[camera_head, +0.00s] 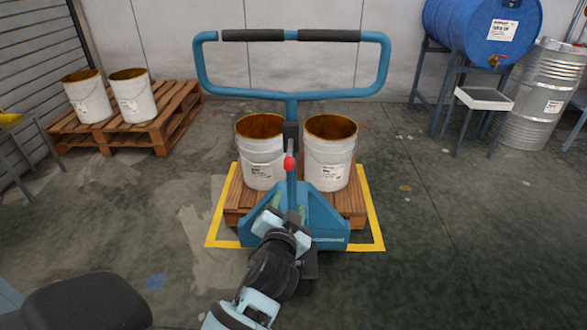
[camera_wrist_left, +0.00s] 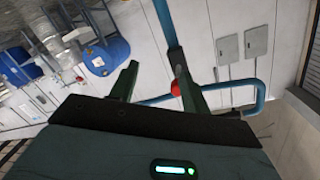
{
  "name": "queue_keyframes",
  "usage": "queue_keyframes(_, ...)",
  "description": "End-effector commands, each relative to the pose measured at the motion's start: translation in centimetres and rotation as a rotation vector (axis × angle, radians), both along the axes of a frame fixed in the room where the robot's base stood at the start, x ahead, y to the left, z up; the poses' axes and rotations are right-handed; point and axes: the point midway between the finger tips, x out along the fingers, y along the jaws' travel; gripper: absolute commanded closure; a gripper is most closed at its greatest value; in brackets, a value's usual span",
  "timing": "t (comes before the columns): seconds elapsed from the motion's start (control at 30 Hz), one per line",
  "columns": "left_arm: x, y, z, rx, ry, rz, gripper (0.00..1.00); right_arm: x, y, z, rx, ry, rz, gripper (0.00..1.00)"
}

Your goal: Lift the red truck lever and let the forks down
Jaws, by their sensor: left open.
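My left gripper (camera_head: 284,214) is below and in front of the knob, over the truck body. In the left wrist view my gripper (camera_wrist_left: 154,66) is open, and the red knob (camera_wrist_left: 175,88) shows between the fingers, close to the right one. Contact cannot be told. The forks are hidden by the pallet and truck body. My right gripper is not in view.
The truck's wooden pallet (camera_head: 232,213) carries the left bucket (camera_head: 262,172) and right bucket (camera_head: 325,175), inside a yellow floor frame (camera_head: 367,246). Another pallet (camera_head: 172,126) with two buckets stands at left. A blue drum (camera_head: 455,32) and steel drum are at right. Floor at right is mostly clear.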

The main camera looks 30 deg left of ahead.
Motion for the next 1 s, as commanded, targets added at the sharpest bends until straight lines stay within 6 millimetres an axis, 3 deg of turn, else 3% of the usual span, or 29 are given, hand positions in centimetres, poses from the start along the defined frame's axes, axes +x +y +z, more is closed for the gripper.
queue_keyframes(0.1, 1.8, 0.9, 3.1, 0.03, -0.067, 0.061, 0.53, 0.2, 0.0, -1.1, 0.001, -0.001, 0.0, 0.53)
queue_keyframes(0.3, 2.6, 1.7, 5.7, 0.052, -0.113, 0.109, 0.53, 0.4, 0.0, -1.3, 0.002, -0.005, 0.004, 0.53)
queue_keyframes(0.57, 3.1, 2.0, 6.0, 0.056, -0.116, 0.11, 0.53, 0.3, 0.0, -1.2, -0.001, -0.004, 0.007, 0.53)
queue_keyframes(1.0, 8.1, 5.0, 6.0, 0.056, -0.115, 0.109, 0.53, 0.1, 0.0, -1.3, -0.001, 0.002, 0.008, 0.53)
